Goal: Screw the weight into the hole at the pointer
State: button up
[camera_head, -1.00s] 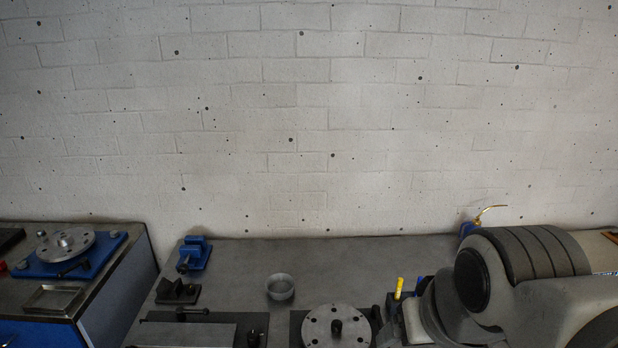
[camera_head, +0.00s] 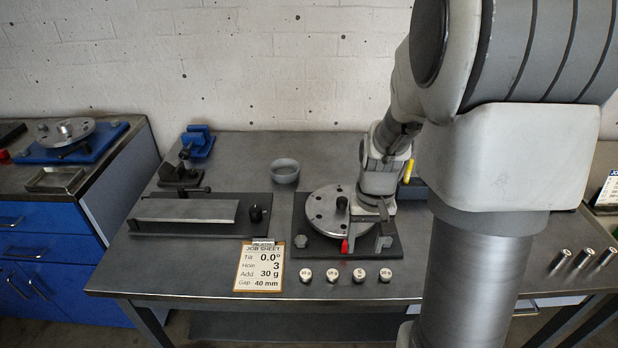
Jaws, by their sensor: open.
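The rotor disc (camera_head: 322,212) is a round grey plate with holes and a black centre knob, lying on a dark base plate (camera_head: 310,247). A red pointer (camera_head: 345,247) stands at the disc's front edge. Several small round weights with pale tops, such as this weight (camera_head: 359,275), stand in a row on the bench in front of the base. Their markings are too small to read. My gripper (camera_head: 368,242) is open, pointing down over the front right of the disc, close to the pointer. It hides part of the disc, and I cannot tell whether anything is between its fingers.
A job sheet (camera_head: 259,268) reads tilt 0.0°, hole 3, add 30 g, gap 40 mm. A flat steel plate fixture (camera_head: 186,211), a grey bowl (camera_head: 285,172) and a blue vise (camera_head: 198,142) are to the left. Steel cylinders (camera_head: 583,257) lie at right.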

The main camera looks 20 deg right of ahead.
aim_at(359, 273)
notch_tip(359, 273, down, 2)
jog(key=shift+w, duration=0.15)
notch_tip(359, 273, down, 8)
jog(key=b, duration=0.6)
jog(key=shift+r+b, duration=0.1)
jog(key=shift+b, duration=0.2)
grip_shut()
jog(key=shift+r+p, duration=2.1)
jog(key=shift+r, duration=0.45)
